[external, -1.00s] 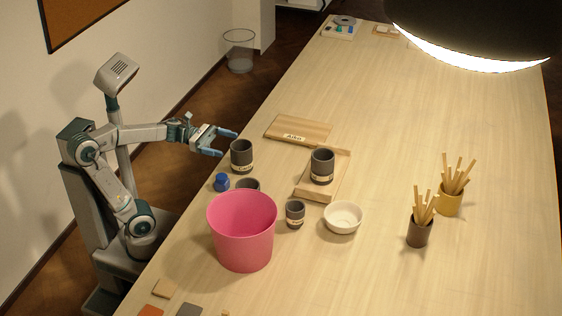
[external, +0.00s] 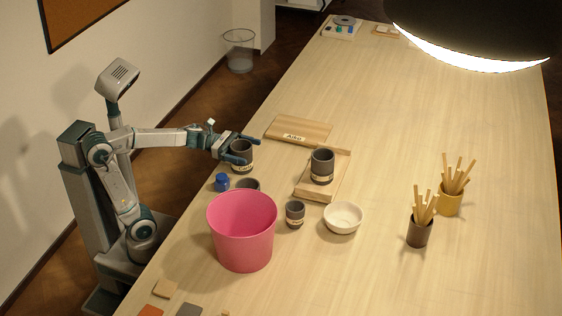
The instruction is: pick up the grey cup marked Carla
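Several dark grey cups with pale labels stand on the table, and the writing on them is too small to read, so I cannot tell which is marked Carla. One cup (external: 242,166) is at my gripper. Another cup (external: 322,166) stands on a wooden board. A smaller cup (external: 295,214) stands right of the pink bucket. A fourth grey cup (external: 248,184) is partly hidden behind that bucket. My gripper (external: 250,149) is open, its blue fingers at the rim of the nearest cup. I cannot tell if they touch it.
The pink bucket (external: 242,232), a blue jar (external: 222,182) and a white bowl (external: 343,218) stand close by. A board labelled Aiko (external: 297,128) lies behind. Two stick holders (external: 420,233) (external: 450,201) stand right.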

